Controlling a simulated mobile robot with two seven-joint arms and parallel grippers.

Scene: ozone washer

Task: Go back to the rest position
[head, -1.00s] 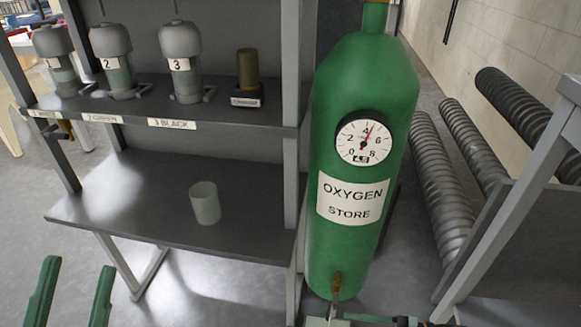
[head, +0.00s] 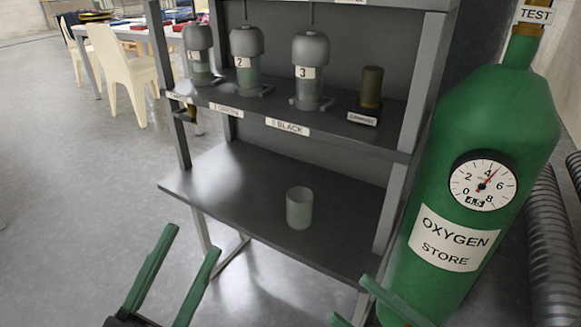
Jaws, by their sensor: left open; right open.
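My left gripper (head: 193,240) is open and empty at the lower left, in front of the bench and over the floor in the picture. My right gripper (head: 349,299) is open at the bottom, its green fingers overlapping the lower left of the green oxygen tank (head: 480,115). I see nothing between its fingers, but much of it is cut off by the frame edge. Whether it touches the tank I cannot tell. The tank's gauge (head: 483,180) reads a little above 4. The tank's lower end is out of view.
A grey bench (head: 225,185) holds a translucent cup (head: 299,208). Its shelf (head: 340,125) carries several numbered canisters and a brown cylinder (head: 371,87). Ribbed hoses (head: 552,250) lie at the right. A cream chair (head: 120,65) stands far left; the left floor is clear.

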